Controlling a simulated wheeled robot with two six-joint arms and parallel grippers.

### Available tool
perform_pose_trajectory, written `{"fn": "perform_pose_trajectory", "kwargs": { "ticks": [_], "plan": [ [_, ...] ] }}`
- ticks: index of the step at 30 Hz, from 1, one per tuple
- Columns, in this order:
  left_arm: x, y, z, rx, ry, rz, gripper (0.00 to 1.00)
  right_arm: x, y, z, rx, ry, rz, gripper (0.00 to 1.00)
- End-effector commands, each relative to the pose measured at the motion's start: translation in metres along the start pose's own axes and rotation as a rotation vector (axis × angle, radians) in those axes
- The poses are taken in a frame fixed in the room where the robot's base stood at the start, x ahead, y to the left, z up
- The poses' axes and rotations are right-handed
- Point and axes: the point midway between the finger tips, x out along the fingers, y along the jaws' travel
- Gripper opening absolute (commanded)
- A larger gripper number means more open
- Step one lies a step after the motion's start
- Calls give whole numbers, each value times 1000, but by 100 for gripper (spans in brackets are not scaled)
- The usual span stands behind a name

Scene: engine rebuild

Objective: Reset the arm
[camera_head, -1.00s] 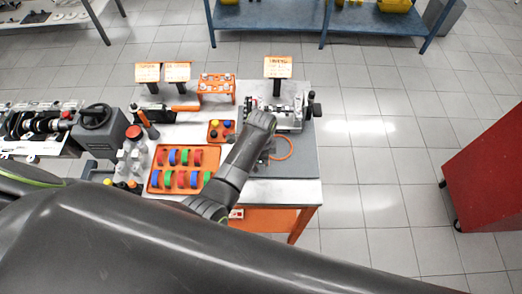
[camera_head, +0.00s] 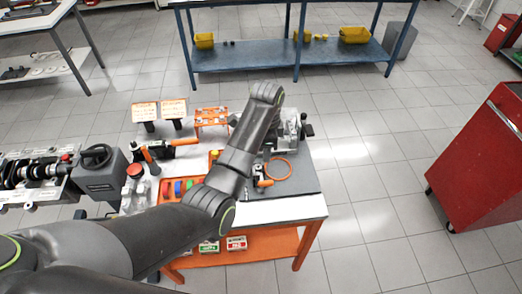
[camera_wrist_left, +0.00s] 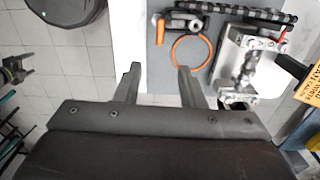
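My left arm reaches from the lower left over the workbench in the head view, and its wrist end (camera_head: 266,94) is above the bench's far side. Its fingers are hidden there. In the left wrist view my left gripper (camera_wrist_left: 158,82) has two fingers spread apart with nothing between them. An orange ring (camera_wrist_left: 190,52) and a metal fixture (camera_wrist_left: 242,62) lie beyond the fingers on the grey mat (camera_wrist_left: 160,78). My right gripper cannot be made out in the head view.
The orange-legged bench holds an orange tray (camera_head: 167,190), partly behind my arm, an orange rack (camera_head: 211,117) and sign cards (camera_head: 145,112). A red cabinet (camera_head: 480,160) stands right, a blue shelf (camera_head: 285,55) behind. Floor between bench and cabinet is clear.

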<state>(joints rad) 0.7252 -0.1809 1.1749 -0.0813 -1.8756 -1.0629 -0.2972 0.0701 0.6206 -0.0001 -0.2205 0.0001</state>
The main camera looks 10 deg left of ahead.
Motion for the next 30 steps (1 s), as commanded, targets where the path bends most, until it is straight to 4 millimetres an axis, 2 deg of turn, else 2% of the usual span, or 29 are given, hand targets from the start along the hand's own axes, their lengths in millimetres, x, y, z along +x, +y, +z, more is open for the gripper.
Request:
{"fn": "perform_pose_trajectory", "kwargs": {
  "ticks": [15,19,23,30],
  "plan": [
    [-1,0,-1,0,0,0,36,0,11,-1,-6,2,14,73],
    [6,3,8,-33,6,-3,36,0,11,1,-5,0,13,73],
    [29,14,36,-158,27,-17,36,0,11,2,-5,-2,13,73],
    [74,60,119,-514,71,-80,36,0,9,3,-4,-3,11,73]
  ]
}}
